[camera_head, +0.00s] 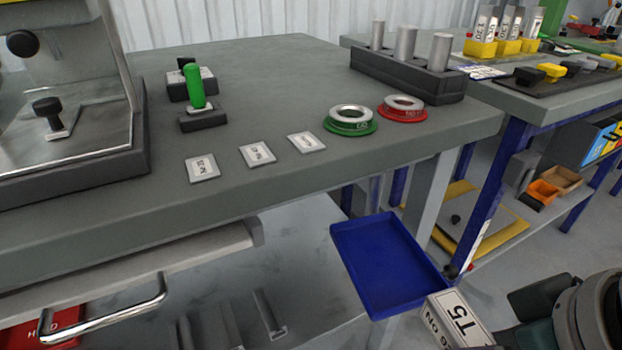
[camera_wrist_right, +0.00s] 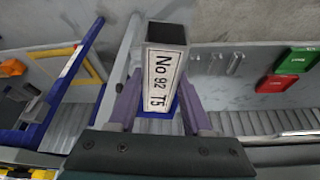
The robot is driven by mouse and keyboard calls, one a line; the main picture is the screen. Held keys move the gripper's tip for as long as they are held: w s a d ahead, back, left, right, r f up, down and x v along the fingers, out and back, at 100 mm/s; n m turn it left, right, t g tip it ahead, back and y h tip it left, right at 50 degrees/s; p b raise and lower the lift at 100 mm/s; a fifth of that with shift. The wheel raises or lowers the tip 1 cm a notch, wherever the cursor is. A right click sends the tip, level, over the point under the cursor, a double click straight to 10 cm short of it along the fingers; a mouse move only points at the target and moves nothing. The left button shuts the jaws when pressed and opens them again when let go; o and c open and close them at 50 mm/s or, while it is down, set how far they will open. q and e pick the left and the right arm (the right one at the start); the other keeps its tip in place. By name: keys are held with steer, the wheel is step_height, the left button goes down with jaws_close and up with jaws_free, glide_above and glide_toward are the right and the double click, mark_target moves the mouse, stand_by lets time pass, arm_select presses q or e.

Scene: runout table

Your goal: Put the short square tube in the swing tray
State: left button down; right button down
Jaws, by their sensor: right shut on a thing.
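The short square tube (camera_head: 460,318) is grey with a white label reading "No 92 T5". It is tilted in the head view, at the right of the swing tray's near corner. In the right wrist view the tube (camera_wrist_right: 166,75) stands between the fingers of my right gripper (camera_wrist_right: 161,95), which is shut on it. The swing tray (camera_head: 390,265) is a shallow blue tray beside the table's front edge; its floor looks empty. A little blue shows behind the tube in the wrist view. My left gripper is out of view.
The grey table (camera_head: 270,110) carries a green ring (camera_head: 350,121), a red ring (camera_head: 402,108), several label plates and a dark block with upright cylinders (camera_head: 408,75). A blue table leg (camera_head: 487,195) stands right of the tray. A drawer handle (camera_head: 105,312) juts out at lower left.

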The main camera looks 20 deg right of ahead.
steer(key=shift+d+f, duration=0.1)
steer(key=shift+f, duration=0.3)
steer(key=w+b, duration=0.1)
steer(key=w, duration=0.4)
steer(key=w+d+b, duration=0.1)
steer(key=w+b, duration=0.1)
steer(key=w, duration=0.4)
steer(key=w+b, duration=0.1)
steer(key=w, duration=0.5)
steer(key=shift+w+d, duration=0.15)
steer(key=shift+d, duration=0.15)
step_height(320, 180, down, 4)
steer(key=shift+r+b, duration=0.2)
steer(key=shift+b, duration=0.85)
steer(key=shift+c, duration=1.6)
jaws_free()
